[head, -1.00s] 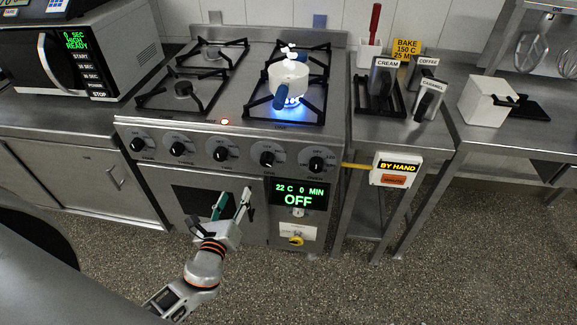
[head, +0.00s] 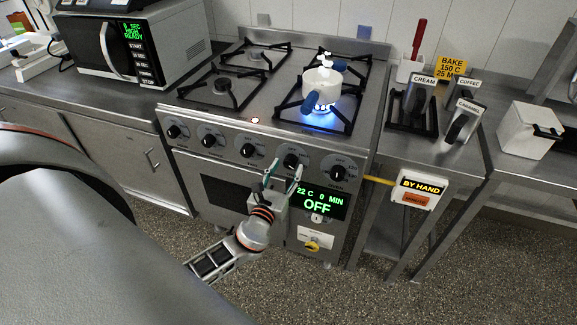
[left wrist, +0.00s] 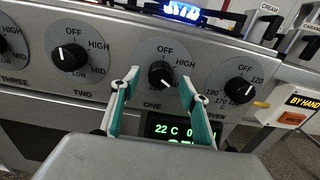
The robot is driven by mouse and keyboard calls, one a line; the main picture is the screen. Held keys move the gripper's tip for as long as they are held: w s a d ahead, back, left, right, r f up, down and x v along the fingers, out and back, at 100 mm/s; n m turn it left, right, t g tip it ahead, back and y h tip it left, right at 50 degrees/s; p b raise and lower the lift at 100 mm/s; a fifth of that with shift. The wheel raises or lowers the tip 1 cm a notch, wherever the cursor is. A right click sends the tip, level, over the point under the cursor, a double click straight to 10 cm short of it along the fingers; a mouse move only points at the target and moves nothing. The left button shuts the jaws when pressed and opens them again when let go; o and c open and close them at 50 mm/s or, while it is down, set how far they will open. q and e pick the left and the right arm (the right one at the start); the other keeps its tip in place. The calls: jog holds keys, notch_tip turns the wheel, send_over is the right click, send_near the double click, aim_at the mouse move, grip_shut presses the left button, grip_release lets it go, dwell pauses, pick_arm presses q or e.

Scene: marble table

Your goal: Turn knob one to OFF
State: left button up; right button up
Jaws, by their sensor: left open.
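Knob one (left wrist: 162,75) is a black knob on a round grey dial, marked OFF at the top and ONE below, in the left wrist view. In the head view it is the knob (head: 291,160) second from the right on the stove front. Its exact pointer angle is hard to read. My left gripper (head: 284,168) is open, its teal-padded fingers reaching up at this knob. In the left wrist view the fingertips (left wrist: 160,82) lie on either side of the knob's lower part; I cannot tell whether they touch it.
Knob two (left wrist: 70,57) is to the left and the oven knob (left wrist: 240,90) to the right. A blue flame burns under a white pot (head: 322,84) on the front right burner. The oven display (head: 318,201) reads OFF. A BY HAND box (head: 419,190) hangs at the right.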

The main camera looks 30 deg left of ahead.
pick_arm(q)
jog(key=shift+x, duration=0.85)
jog(key=c, duration=1.1)
